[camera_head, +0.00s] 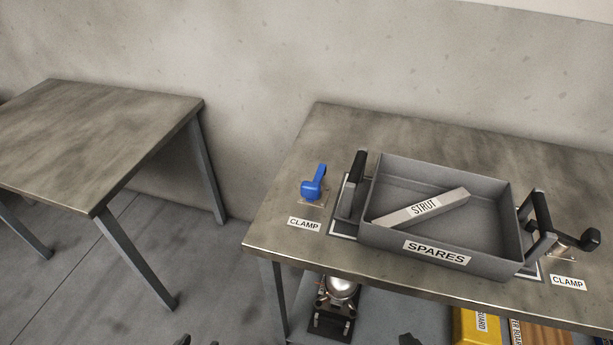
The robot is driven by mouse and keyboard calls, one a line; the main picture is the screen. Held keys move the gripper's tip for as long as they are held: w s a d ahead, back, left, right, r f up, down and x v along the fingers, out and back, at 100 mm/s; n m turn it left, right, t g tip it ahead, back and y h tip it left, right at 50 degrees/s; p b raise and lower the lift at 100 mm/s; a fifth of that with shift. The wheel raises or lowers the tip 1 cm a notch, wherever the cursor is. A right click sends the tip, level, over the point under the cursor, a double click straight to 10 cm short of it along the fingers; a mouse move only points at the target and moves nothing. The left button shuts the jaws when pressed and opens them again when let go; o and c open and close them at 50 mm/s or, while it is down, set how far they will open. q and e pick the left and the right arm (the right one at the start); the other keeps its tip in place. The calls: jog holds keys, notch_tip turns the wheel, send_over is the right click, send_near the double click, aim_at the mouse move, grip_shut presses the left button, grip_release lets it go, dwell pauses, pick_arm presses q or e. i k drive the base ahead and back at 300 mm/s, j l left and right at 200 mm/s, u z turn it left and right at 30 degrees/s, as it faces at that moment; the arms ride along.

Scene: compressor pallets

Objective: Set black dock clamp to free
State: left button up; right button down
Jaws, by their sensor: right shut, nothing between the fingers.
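The black dock clamp (589,239) sits at the right end of the right table, beside the tray's right handle. Its black lever end points to the right; the handle partly hides its base. A label reading CLAMP (568,282) lies in front of it. A blue clamp (314,184) stands at the tray's left side with its own CLAMP label. Only a small dark tip of my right gripper (409,340) shows at the bottom edge; it is shut and empty, well away from the black clamp. A dark tip of my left gripper (183,340) shows at the bottom left.
A grey SPARES tray (490,265) with two black-topped handles holds a STRUT bar (422,207). A bare table (95,140) stands at left, with a floor gap between. Under the right table are a metal device (341,288) and a yellow box (472,328).

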aim_at(591, 239)
jog(key=z, duration=1.65)
jog(key=u, duration=0.25)
